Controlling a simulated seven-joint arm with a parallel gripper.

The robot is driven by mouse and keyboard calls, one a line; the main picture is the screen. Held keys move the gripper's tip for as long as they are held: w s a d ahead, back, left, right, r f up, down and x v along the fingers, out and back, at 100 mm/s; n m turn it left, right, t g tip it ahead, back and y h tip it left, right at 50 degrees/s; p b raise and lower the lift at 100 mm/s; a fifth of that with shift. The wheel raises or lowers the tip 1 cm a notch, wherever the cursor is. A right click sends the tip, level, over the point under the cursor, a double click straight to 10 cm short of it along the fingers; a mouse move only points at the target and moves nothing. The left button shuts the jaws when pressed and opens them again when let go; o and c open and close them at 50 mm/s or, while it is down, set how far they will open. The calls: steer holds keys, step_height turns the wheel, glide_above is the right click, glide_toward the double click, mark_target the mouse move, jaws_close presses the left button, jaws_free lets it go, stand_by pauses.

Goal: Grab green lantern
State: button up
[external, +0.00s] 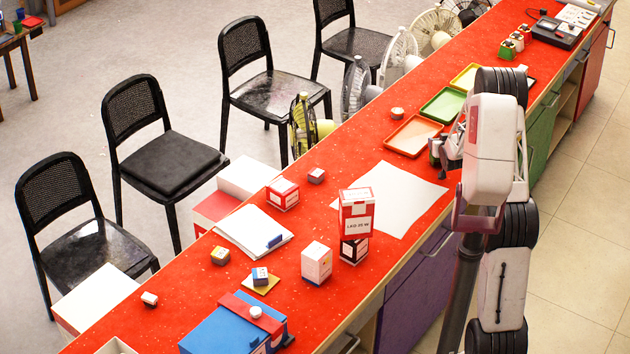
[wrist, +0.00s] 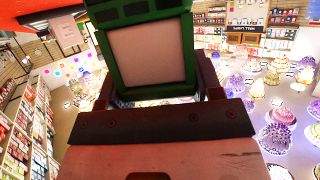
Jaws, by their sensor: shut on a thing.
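The green lantern (wrist: 150,55), with a green frame and a pale panel, fills the upper middle of the wrist view. My gripper (wrist: 153,88) is shut on it, with a dark finger on each side. In the external view my gripper (external: 447,155) is at the right edge of the red counter, near the orange tray. Only a small dark green part of the lantern (external: 435,149) shows there; the arm hides much of the rest. I cannot tell whether the lantern touches the counter.
The red counter (external: 350,140) holds an orange tray (external: 412,136), a green tray (external: 442,105), a white sheet (external: 400,195) and several small boxes. A red-and-white box (external: 357,213) is stacked on another. Black chairs and fans stand along the far side.

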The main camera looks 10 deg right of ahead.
steer(key=shift+r, duration=0.2)
steer(key=shift+r, duration=1.6)
steer(key=s+a+r, duration=0.1)
steer(key=s, duration=1.5)
steer(key=shift+a+r, duration=0.25)
steer(key=shift+a, duration=0.1)
